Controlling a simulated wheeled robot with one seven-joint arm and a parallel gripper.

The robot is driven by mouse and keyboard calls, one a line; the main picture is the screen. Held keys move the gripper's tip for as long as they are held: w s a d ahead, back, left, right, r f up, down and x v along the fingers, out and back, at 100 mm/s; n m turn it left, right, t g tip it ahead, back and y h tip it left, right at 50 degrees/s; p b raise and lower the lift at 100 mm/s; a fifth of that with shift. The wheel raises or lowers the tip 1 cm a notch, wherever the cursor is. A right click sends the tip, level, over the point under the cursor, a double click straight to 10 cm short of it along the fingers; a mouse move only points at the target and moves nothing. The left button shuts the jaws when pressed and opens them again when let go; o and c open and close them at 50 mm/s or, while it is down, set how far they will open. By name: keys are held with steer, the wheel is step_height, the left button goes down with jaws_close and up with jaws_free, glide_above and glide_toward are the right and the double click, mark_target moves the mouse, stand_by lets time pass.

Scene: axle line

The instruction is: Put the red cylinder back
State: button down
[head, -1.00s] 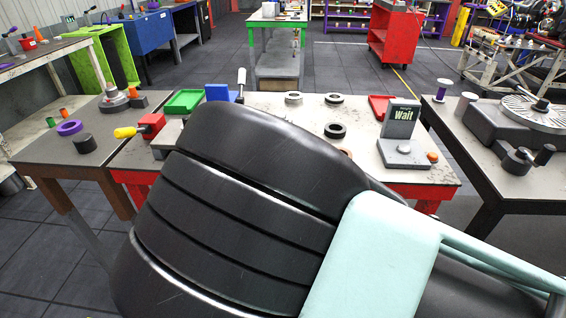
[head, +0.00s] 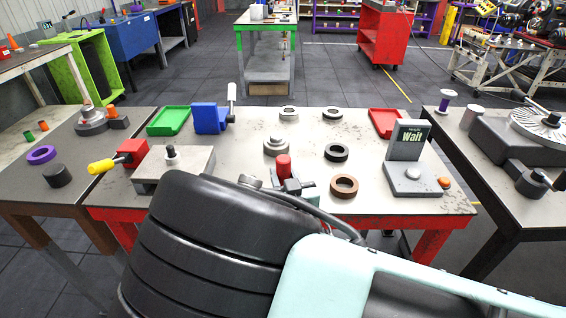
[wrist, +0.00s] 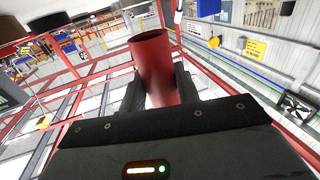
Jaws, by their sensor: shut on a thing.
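The red cylinder (head: 283,168) shows in the head view above the middle of the work table (head: 235,165). It also shows in the wrist view (wrist: 154,62), standing out between two dark fingers. My gripper (head: 292,187) is shut on it; the fingers show in the wrist view (wrist: 160,90) on either side of its lower part. The cylinder looks roughly upright in the head view. My dark arm hides the front middle of the table and part of the gripper. I cannot tell how high the cylinder is above the table.
A grey stepped part (head: 276,147), a black ring (head: 336,152) and a brown ring (head: 344,186) lie close by. A "Wait" sign stand (head: 408,150) is on the right. A green tray (head: 169,121), blue block (head: 209,117) and red tray (head: 385,122) line the back.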

steer(key=shift+f+p, duration=0.5)
steer(key=shift+f, duration=2)
steer(key=shift+f, duration=0.2)
steer(key=c, duration=1)
jaws_free()
steer(key=shift+c, duration=0.2)
steer(key=shift+r, duration=0.15)
